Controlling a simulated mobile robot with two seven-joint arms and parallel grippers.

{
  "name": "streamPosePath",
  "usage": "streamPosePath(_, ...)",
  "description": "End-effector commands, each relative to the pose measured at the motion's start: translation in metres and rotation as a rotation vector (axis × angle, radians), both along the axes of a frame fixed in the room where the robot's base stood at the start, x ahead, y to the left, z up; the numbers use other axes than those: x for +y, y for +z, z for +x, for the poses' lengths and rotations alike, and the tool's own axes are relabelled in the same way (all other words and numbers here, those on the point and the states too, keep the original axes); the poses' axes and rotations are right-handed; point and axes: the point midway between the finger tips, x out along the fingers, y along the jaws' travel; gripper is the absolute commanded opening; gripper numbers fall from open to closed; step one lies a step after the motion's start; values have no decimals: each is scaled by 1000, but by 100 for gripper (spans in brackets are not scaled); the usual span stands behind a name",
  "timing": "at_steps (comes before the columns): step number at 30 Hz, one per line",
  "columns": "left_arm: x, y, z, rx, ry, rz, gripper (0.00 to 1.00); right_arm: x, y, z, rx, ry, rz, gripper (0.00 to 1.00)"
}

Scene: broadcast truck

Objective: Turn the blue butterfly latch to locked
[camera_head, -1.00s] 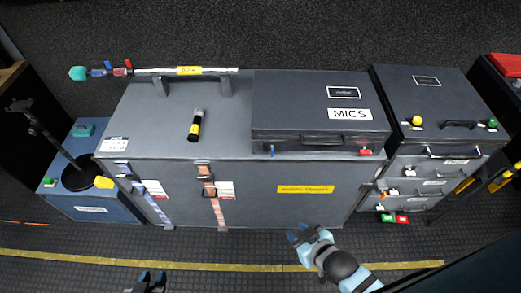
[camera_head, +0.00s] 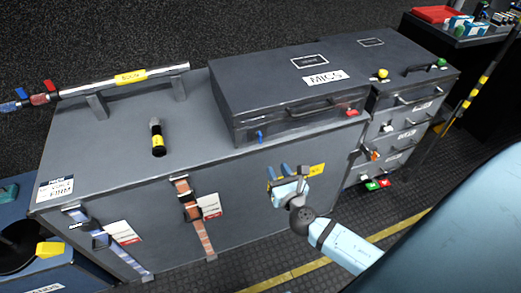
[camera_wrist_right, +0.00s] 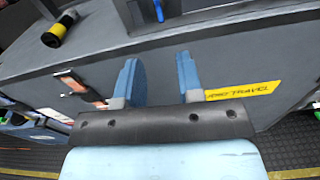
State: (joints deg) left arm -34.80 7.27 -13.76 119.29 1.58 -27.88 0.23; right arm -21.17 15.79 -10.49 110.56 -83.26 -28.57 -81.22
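The blue butterfly latch (camera_head: 259,136) is a small blue tab on the front left of the dark MICS case (camera_head: 320,107); it looks upright. It also shows at the top edge of the right wrist view (camera_wrist_right: 158,10), partly cut off. My right gripper (camera_head: 287,171) is below and a little right of the latch, in front of the big chest's front face, apart from the latch. In the right wrist view my gripper (camera_wrist_right: 160,76) is open and empty, with the latch beyond its fingertips. My left gripper is out of view.
A red latch (camera_head: 351,113) sits at the right end of the same case, and a handle (camera_head: 309,107) lies between them. Strap buckles (camera_head: 190,211) hang on the chest front.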

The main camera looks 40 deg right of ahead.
Motion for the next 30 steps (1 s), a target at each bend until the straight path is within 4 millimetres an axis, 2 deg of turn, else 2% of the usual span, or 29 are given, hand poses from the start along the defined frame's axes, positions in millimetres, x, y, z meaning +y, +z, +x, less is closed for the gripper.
streamPosePath(3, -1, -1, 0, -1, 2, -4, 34, -3, 1, 8, -6, -1, -73, 34)
streamPosePath(7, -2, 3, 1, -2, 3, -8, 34, -7, 3, 25, -8, -1, -75, 34)
streamPosePath(15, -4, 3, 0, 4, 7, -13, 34, -21, 3, 81, -8, -2, -70, 34)
streamPosePath(21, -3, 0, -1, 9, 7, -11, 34, -29, 2, 115, -6, -1, -69, 34)
streamPosePath(25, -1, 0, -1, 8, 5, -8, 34, -32, 1, 129, -5, -2, -69, 34)
streamPosePath(30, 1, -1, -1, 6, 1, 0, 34, -34, 2, 136, -5, -1, -68, 34)
